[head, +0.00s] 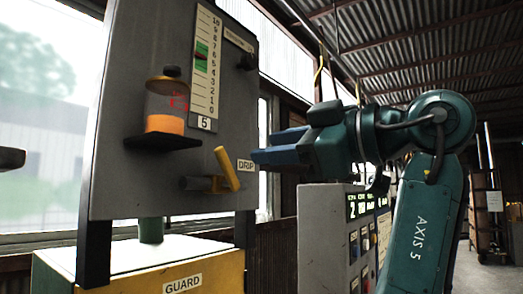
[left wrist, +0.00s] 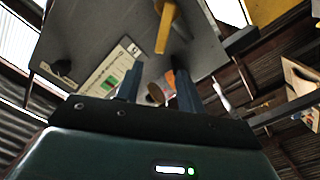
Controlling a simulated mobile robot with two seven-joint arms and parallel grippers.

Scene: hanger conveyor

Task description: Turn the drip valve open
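The drip valve has a yellow handle (head: 227,168) on a grey and brass body (head: 199,184), low on a grey panel beside a DRIP label (head: 245,165). The handle stands steeply, its top leaning left. In the left wrist view the yellow handle (left wrist: 166,27) is above and beyond the fingers. My left gripper (head: 268,147) is just right of the panel, apart from the handle. Its blue fingers are spread with a gap between them, also in the left wrist view (left wrist: 158,74), and nothing is held. My right gripper is not seen.
A bottle of orange liquid (head: 165,108) stands on a dark shelf (head: 162,142) above the valve, beside a level scale (head: 205,65). A control box with a green display (head: 325,235) is below my left arm. A yellow GUARD box (head: 140,270) is under the panel.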

